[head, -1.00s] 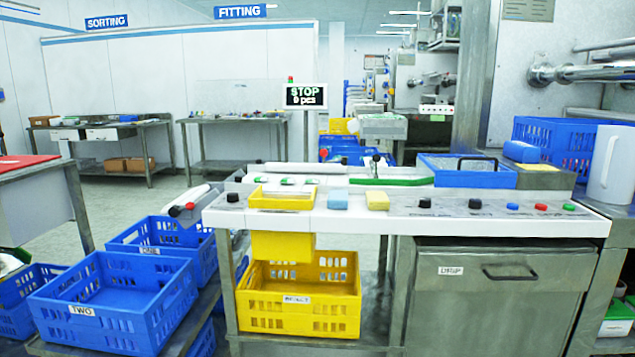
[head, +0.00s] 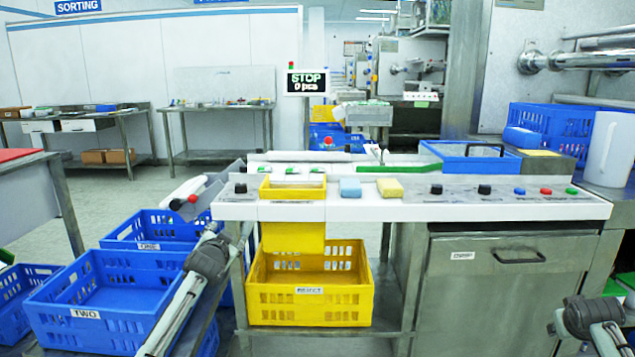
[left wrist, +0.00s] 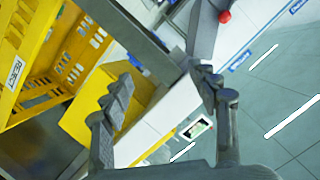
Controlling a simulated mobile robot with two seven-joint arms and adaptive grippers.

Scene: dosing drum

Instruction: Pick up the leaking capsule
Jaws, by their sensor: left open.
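I cannot make out a leaking capsule in either view. The yellow tray (head: 292,193) on the bench's front edge has pale contents too small to tell apart. My left gripper (head: 209,240) is in front of the bench's left end, below the red-knobbed grey chute (head: 200,190). In the left wrist view my left gripper (left wrist: 165,115) is open, with nothing seen held between its fingers. Beyond the fingers are the white bench edge and a small framed panel (left wrist: 197,128) with green in it. My right gripper (head: 588,318) is low at the right; its fingers are unclear.
A yellow crate (head: 310,305) stands under the bench, and also shows in the left wrist view (left wrist: 28,103). Blue crates (head: 85,318) stand low at the left. A blue sponge (head: 350,187), a yellow sponge (head: 389,187) and several buttons line the bench front.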

